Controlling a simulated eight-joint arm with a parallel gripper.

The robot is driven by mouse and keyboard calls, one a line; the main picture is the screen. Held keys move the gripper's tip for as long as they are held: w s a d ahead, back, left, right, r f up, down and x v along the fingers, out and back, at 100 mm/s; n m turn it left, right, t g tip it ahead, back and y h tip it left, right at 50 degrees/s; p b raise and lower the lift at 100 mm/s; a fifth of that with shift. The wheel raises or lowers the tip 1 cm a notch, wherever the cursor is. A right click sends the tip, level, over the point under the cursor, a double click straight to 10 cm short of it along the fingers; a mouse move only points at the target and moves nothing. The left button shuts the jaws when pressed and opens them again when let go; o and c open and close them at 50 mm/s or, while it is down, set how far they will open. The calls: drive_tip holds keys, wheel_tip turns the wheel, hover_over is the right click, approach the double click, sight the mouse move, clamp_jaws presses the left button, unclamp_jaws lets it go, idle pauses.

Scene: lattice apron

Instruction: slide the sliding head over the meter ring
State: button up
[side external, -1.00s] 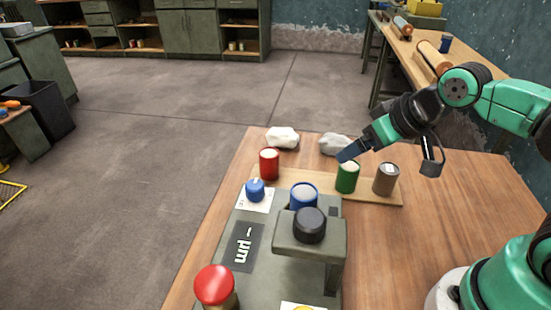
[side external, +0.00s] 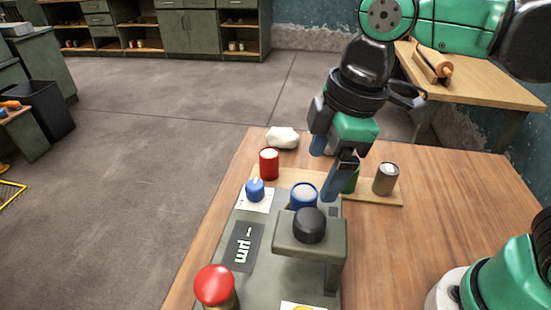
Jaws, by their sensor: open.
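The sliding head (side external: 311,243) is a grey-green block with a black knob on top, carried on a post at the right side of the machine (side external: 250,270). Just behind it is what looks like the meter ring (side external: 303,191), a blue-rimmed round piece with a pale top. The head stands in front of the ring and hides its lower part. My gripper (side external: 324,176) is open and points down with its blue fingers just behind and right of the ring. The near fingertip is close to the ring's right edge; I cannot tell if they touch. Nothing shows between the fingers.
A red can (side external: 269,164), a green can (side external: 350,184) partly behind my gripper, and a grey-brown can (side external: 386,179) stand on a wooden board (side external: 375,198). A blue knob (side external: 255,189) and a red button (side external: 215,284) are on the machine. A white rock (side external: 283,138) lies behind.

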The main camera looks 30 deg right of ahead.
sight(310, 218)
drive_tip(key=s+a+n, duration=0.1)
drive_tip(key=n, duration=0.1)
drive_tip(key=s+a+r+n+g, duration=0.1)
drive_tip(key=a, duration=0.1)
drive_tip(key=s+a+r+n+g+h, duration=0.1)
drive_tip(key=n, duration=0.1)
drive_tip(key=shift+a+n, duration=0.25)
drive_tip(key=shift+n, duration=0.05)
drive_tip(key=shift+f, duration=2.75)
clamp_jaws()
